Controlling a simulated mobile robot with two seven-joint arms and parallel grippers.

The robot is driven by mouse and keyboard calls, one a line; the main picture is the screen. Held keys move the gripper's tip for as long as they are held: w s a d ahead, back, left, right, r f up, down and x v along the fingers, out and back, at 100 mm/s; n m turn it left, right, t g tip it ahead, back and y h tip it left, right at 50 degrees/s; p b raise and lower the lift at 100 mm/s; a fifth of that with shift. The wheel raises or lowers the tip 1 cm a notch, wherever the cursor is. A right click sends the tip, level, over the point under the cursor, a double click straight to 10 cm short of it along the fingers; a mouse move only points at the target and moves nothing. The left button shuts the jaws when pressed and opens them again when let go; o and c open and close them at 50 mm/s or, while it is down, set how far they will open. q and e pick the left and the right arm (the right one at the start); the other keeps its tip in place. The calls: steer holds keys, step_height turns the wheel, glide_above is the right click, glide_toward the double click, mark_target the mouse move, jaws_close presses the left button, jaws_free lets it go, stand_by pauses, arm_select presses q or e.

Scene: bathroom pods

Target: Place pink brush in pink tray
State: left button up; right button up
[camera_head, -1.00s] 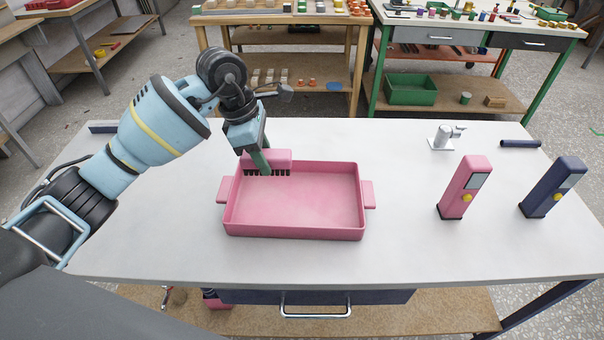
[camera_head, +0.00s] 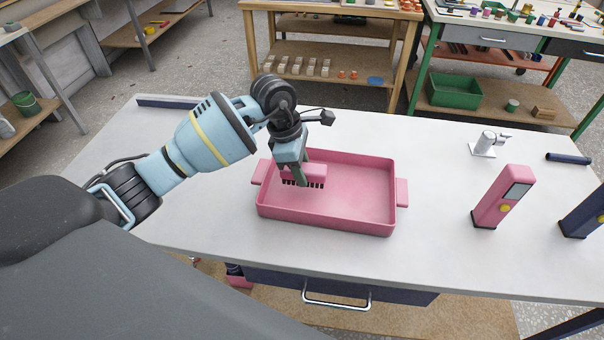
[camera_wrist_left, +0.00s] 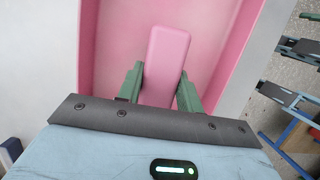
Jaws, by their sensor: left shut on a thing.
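The pink brush (camera_head: 316,174) has dark bristles pointing down. My left gripper (camera_head: 301,181) is shut on it and holds it over the left part of the pink tray (camera_head: 345,227). In the left wrist view the brush (camera_wrist_left: 166,60) lies between the two green fingers of my left gripper (camera_wrist_left: 159,88), with the tray (camera_wrist_left: 215,60) behind it. I cannot tell whether the bristles touch the tray floor. The tray is a shallow rectangle with a handle at each end, on the white table. My right gripper is not in view.
A pink device (camera_head: 503,197) and a dark blue device (camera_head: 585,212) stand right of the tray. A small white fixture (camera_head: 486,145) and a dark bar (camera_head: 568,158) lie further back. A dark blue bar (camera_head: 167,102) lies at the back left. The tabletop around the tray is mostly clear.

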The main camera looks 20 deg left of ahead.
arm_select(q)
step_height(320, 180, down, 2)
steer(key=shift+f, duration=0.1)
steer(key=shift+f, duration=0.15)
steer(key=o, duration=1.1)
steer(key=shift+r, duration=0.2)
steer(key=v, duration=1.2)
steer(key=shift+s, duration=0.1)
